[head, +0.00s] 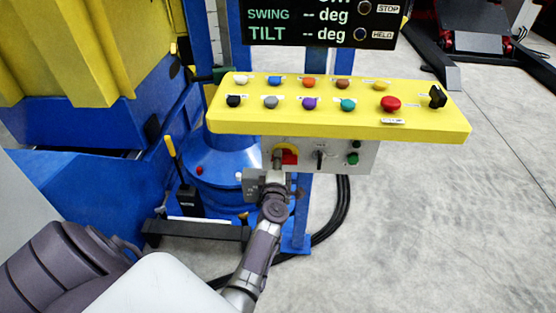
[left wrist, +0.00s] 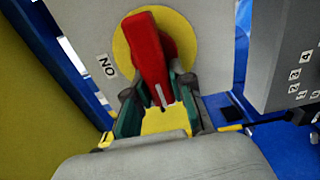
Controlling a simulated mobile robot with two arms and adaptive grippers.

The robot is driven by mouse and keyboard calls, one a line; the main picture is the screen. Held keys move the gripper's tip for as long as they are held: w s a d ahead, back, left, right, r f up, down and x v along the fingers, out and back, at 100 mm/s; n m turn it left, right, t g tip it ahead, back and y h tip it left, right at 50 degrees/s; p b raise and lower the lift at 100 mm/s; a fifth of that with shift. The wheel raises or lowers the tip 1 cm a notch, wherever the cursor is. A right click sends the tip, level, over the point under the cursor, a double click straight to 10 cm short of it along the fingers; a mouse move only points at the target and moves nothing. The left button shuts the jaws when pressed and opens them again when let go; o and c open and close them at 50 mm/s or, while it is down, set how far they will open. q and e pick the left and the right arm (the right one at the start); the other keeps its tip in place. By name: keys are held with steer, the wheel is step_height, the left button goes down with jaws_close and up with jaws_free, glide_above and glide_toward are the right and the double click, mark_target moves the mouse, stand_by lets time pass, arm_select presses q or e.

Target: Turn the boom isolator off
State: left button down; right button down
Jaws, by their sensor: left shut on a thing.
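The boom isolator is a red handle (left wrist: 147,45) on a round yellow plate (left wrist: 178,35), fixed to a grey panel. In the left wrist view the handle points up, slightly left, with a label reading ON beside the plate at left. In the head view the red handle (head: 290,157) shows just under the yellow console, partly hidden by my gripper. My left gripper (left wrist: 158,93) is shut on the handle's near end, one finger at each side. In the head view the left gripper (head: 278,168) reaches up to the panel from below. My right gripper is in neither view.
The yellow console (head: 330,124) with several coloured buttons overhangs the panel. A black selector (head: 319,158) and green buttons (head: 352,159) sit to the isolator's right. A yellow-handled lever (head: 171,147) stands at left.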

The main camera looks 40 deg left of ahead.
arm_select(q)
steer(key=c, duration=1)
jaws_free()
